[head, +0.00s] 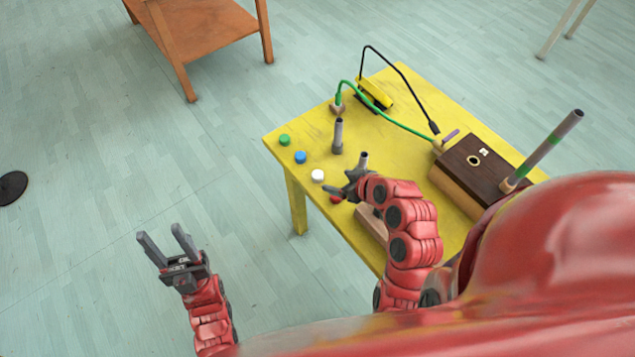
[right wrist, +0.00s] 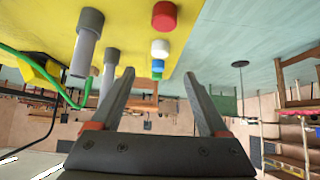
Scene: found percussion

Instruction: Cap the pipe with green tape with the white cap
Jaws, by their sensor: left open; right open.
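The pipe with green tape (head: 550,146) is a long grey tube that leans up at the right of the head view. Its green band is around its lower half, and its foot is by the dark wooden box. The white cap (head: 317,176) lies on the yellow table near its left edge; it also shows in the right wrist view (right wrist: 160,49). My right gripper (head: 342,187) is open and empty, just right of the white cap and apart from it. My left gripper (head: 160,232) is open and empty over the floor, left of the table.
Green (head: 285,140), blue (head: 300,157) and red (head: 336,198) caps line up with the white one on the yellow table (head: 290,125). Two short grey pipes (head: 338,136) stand nearby. The wooden box (head: 478,167) and cables (head: 400,128) occupy the table's right and back.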

